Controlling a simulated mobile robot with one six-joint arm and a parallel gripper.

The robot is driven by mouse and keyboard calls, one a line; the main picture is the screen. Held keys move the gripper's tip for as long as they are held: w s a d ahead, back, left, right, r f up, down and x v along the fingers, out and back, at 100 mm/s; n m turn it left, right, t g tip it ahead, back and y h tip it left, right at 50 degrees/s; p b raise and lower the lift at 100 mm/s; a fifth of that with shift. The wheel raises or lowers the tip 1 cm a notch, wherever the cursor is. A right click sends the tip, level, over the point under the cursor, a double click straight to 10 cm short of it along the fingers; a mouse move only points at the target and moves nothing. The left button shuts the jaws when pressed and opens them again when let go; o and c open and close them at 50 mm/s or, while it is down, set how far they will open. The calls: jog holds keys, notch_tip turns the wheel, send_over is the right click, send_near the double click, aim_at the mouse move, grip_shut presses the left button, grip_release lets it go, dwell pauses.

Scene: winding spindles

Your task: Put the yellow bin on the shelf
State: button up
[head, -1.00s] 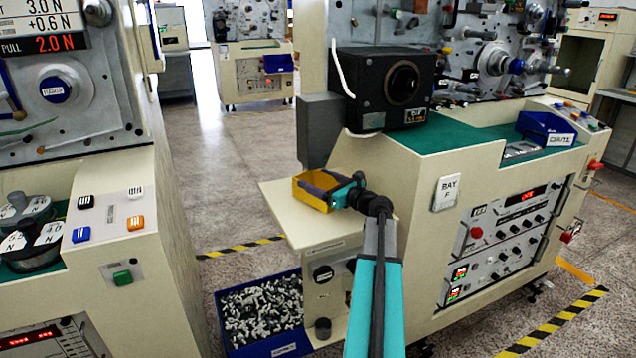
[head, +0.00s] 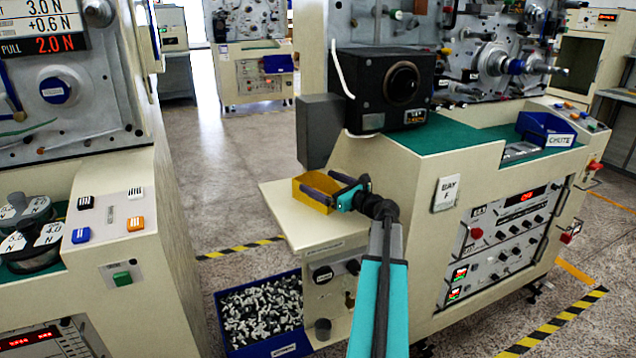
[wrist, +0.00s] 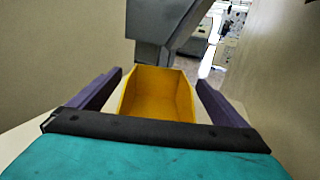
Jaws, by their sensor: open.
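The yellow bin (head: 312,197) stands upright on the cream side shelf (head: 285,215) of the machine marked BAY F. My gripper (head: 318,188) is at the bin with its dark purple fingers apart. In the wrist view the yellow bin (wrist: 158,92) is seen from its open top and looks empty. It lies between the two fingers of my gripper (wrist: 160,92), with a visible gap on each side. The bin's near lower part is hidden by the gripper's body.
A grey box (head: 319,130) hangs beside the black unit (head: 385,88) just above and behind the shelf. A blue crate of small metal parts (head: 262,312) stands on the floor below. The left machine (head: 115,215) stands across a narrow floor gap.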

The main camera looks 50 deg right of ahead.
jog(key=s, duration=0.9)
jog(key=shift+s, duration=0.4)
jog(key=shift+r, duration=0.1)
